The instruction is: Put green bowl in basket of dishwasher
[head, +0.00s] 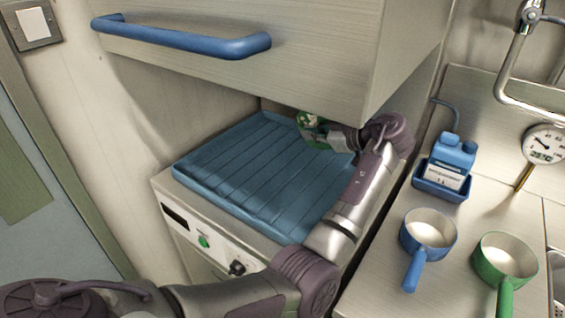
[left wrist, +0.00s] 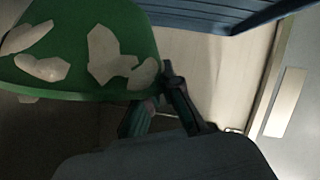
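The green bowl (head: 310,121) with whitish patches is over the back right part of the blue ribbed basket (head: 205,165) of the dishwasher, under the raised hood. I cannot tell whether it touches the basket. My left gripper (head: 338,138) reaches in from the right side and is at the bowl's right side. In the left wrist view the bowl (left wrist: 85,50) fills the upper left, and the gripper fingers (left wrist: 160,105) close on its rim. The basket's blue edge (left wrist: 215,14) shows at the top there. My right gripper is not in view.
The raised hood (head: 300,60) with its blue handle (head: 180,36) hangs over the basket. On the right counter stand a blue detergent container (head: 450,165), a blue pan (head: 428,232) and a green pan (head: 505,258). The basket's left and front parts are bare.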

